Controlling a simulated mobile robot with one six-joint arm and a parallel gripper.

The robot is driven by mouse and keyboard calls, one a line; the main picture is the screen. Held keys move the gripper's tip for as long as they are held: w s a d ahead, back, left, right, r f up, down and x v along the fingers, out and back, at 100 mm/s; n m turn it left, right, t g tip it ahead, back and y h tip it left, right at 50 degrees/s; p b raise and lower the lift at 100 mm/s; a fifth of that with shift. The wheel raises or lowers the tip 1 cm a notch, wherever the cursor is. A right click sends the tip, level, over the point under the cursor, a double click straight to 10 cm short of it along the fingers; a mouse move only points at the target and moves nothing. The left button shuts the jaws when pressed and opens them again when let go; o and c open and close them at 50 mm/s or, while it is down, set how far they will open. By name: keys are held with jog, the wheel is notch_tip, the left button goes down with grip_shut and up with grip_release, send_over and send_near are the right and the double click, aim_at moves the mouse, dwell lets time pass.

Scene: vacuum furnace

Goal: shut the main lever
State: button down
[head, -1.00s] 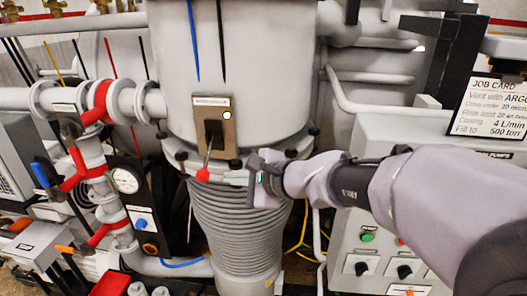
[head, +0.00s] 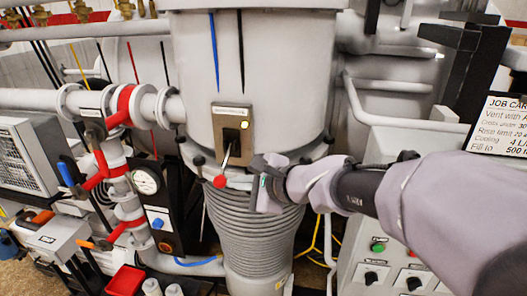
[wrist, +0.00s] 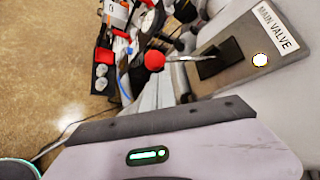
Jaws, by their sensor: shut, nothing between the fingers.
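The main lever (head: 227,157) is a thin metal rod with a red ball knob (head: 220,182). It comes out of a dark slot in a plate (head: 218,119) on the front of the large grey vessel and slants downward in the head view. In the wrist view, the lever (wrist: 180,59) shows whole and the plate (wrist: 240,56) reads "MAIN VALVE", with a lit white lamp beside the slot. My gripper (head: 254,186) is shut and empty, just right of the red knob. A small gap seems to separate them. The fingertips are hard to make out.
A ribbed bellows (head: 258,235) stands below the vessel. To the left are pipes with red bands, a gauge (head: 146,181) and a red box (head: 125,280). A grey control panel (head: 385,245) and a job card (head: 497,122) are at the right, beside my arm.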

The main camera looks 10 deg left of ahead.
jog(key=shift+r, duration=0.25)
notch_tip(320, 180, up, 9)
jog(key=m+g+p, duration=0.4)
jog(key=g+p, duration=0.3)
jog(key=p, duration=2)
jog(key=shift+s+m, duration=0.15)
jog(key=shift+m, duration=0.15)
